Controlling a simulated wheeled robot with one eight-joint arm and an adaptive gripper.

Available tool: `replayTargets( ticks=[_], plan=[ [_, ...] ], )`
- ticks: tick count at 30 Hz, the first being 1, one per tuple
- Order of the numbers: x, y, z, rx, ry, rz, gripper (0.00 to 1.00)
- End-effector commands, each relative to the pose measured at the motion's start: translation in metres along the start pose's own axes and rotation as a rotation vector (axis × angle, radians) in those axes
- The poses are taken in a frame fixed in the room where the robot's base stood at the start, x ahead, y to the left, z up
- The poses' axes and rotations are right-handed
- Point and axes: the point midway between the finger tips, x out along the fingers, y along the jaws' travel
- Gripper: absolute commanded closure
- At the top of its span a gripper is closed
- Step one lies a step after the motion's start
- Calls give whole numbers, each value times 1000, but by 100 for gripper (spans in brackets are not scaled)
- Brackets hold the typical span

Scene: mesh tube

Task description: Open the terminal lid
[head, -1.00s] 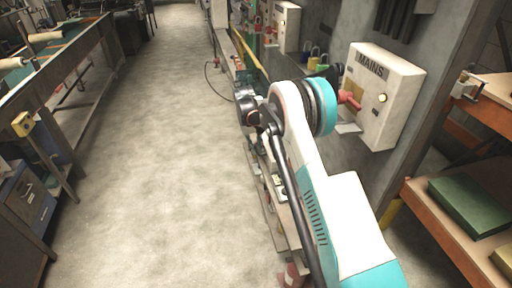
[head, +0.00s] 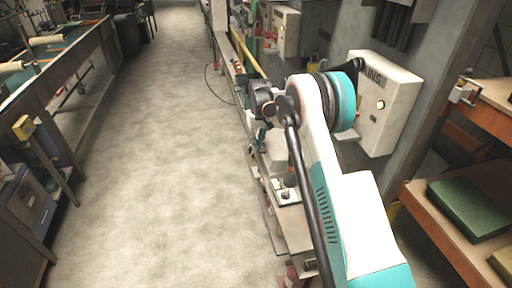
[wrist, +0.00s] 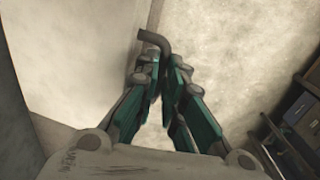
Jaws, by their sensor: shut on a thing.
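My gripper (wrist: 164,68) is shut on a grey bent handle (wrist: 154,38) in the wrist view. The handle's curved end stands out beyond the fingertips. A large pale flat panel (wrist: 85,50) fills the left of the wrist view, beside the handle. I cannot tell whether this panel is the terminal lid or whether the handle is fixed to it.
A pale MAINS box (head: 392,110) is on the pillar at right, partly behind my arm. An orange shelf (head: 440,225) with a green box (head: 468,208) stands at right. A long bench (head: 70,70) runs along the left. The floor (head: 150,150) between is clear.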

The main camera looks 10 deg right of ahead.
Motion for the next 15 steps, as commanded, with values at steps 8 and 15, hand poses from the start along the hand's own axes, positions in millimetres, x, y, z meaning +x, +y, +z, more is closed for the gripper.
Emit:
replayTargets(
  ticks=[8, 15],
  plan=[
    [-50, 17, 0, 2, 5, -195, 100],
    [-82, 42, 0, 3, 4, -190, 100]
  ],
)
